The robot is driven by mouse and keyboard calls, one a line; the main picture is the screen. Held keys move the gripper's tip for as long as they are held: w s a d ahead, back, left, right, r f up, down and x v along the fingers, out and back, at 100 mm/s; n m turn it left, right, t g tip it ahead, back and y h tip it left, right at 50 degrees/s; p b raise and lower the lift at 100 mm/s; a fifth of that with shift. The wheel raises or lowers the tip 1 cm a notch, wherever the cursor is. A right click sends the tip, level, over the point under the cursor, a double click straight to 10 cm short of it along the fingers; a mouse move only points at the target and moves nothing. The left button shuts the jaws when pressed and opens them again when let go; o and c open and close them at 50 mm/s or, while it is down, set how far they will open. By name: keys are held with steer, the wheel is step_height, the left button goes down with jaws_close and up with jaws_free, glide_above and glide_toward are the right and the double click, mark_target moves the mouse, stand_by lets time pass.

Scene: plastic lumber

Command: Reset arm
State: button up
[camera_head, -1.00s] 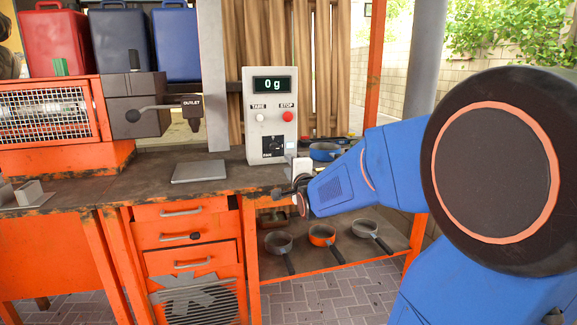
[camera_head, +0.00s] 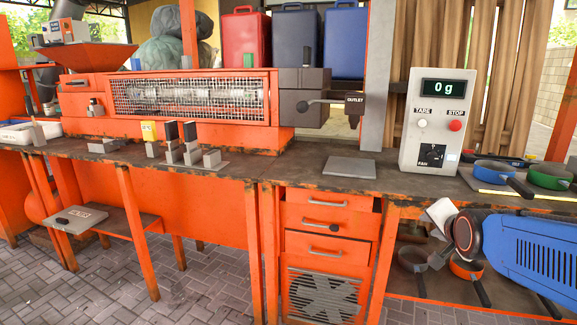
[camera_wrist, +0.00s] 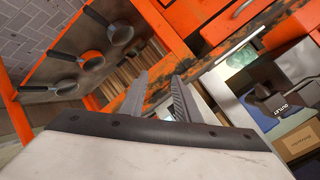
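My blue arm (camera_head: 545,250) reaches in from the lower right of the head view. My gripper shows there as a pale wrist part (camera_head: 440,215) in front of the workbench, below its front edge; its fingers cannot be made out at that size. In the wrist view the two grey ridged fingers of my gripper (camera_wrist: 162,80) stand apart with nothing between them. The gripper is open and empty. The wrist view is tilted, with the orange bench frame (camera_wrist: 160,25) beyond the fingers.
The workbench (camera_head: 235,172) carries a scale display reading 0 g (camera_head: 435,122), a flat grey plate (camera_head: 347,167), a blue pan (camera_head: 497,172) and a green pan (camera_head: 550,177). An orange drawer unit (camera_head: 325,245) stands below. Pans (camera_wrist: 120,34) sit on the lower shelf. Paved floor lies at front left.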

steer(key=s+a+f+n+g, duration=0.2)
steer(key=s+f+n, duration=0.1)
steer(key=s, duration=0.5)
steer(key=s+a+f+n+g+y, duration=0.1)
steer(key=s+a+f+n+g, duration=0.1)
steer(key=s+n, duration=0.3)
steer(key=s+a+f+n+g+y, duration=0.1)
steer(key=s+a+f+n+g, duration=0.2)
steer(key=s, duration=0.7)
steer(key=shift+s+a+f+n, duration=0.35)
steer(key=shift+s+a+n, duration=0.05)
steer(key=shift+a+n, duration=0.25)
